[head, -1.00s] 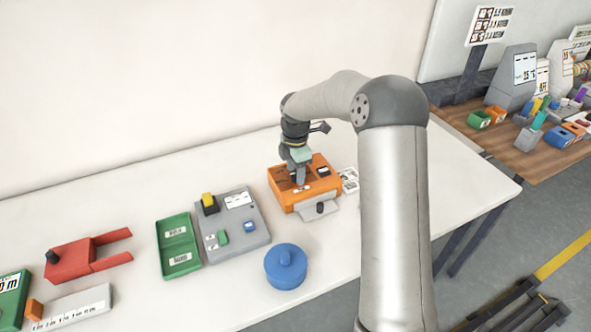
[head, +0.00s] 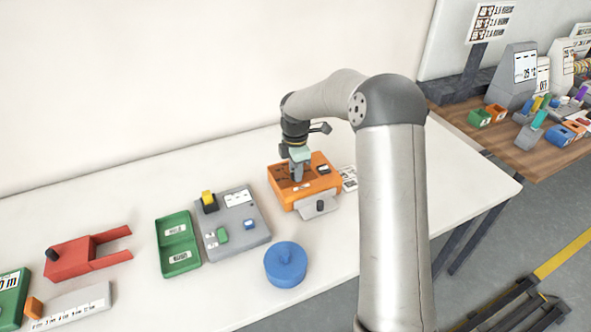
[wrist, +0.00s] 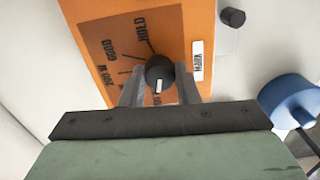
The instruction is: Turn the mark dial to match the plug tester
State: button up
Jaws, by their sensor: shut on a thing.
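The orange box (head: 310,200) stands at the right part of the white table. In the wrist view, the black mark dial (wrist: 160,72) sits on the box's brown printed face (wrist: 110,50). White line on the dial's top faces the bottom of that picture. Printed words, one reading HOLD and one GOOD, lie above and left of the dial, with lines toward it. My gripper (wrist: 158,88) is shut on the dial, one finger each side. In the head view my gripper (head: 297,172) is over the box. I cannot tell for sure which device is the plug tester.
A grey device (head: 235,215) with yellow, green and blue parts stands left of the box, beside a green tray (head: 178,243). A blue round lidded object (head: 285,265) stands in front. A red forked piece (head: 85,258) lies far left. A cluttered wooden table is at right.

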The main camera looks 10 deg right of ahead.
jog(key=m+b, duration=0.2)
jog(key=m, duration=0.4)
jog(key=shift+m, duration=0.4)
jog(key=m+b, duration=0.1)
jog(key=m, duration=0.2)
jog(key=shift+m, duration=0.4)
jog(key=m, duration=0.3)
jog(key=shift+b, duration=0.3)
jog(key=m, duration=0.5)
jog(key=shift+a, duration=0.1)
jog(key=shift+r+m+b, duration=0.1)
jog(key=shift+m+b, duration=0.2)
jog(key=shift+m, duration=1.8)
jog(key=o, duration=1)
jog(key=shift+c, duration=0.2)
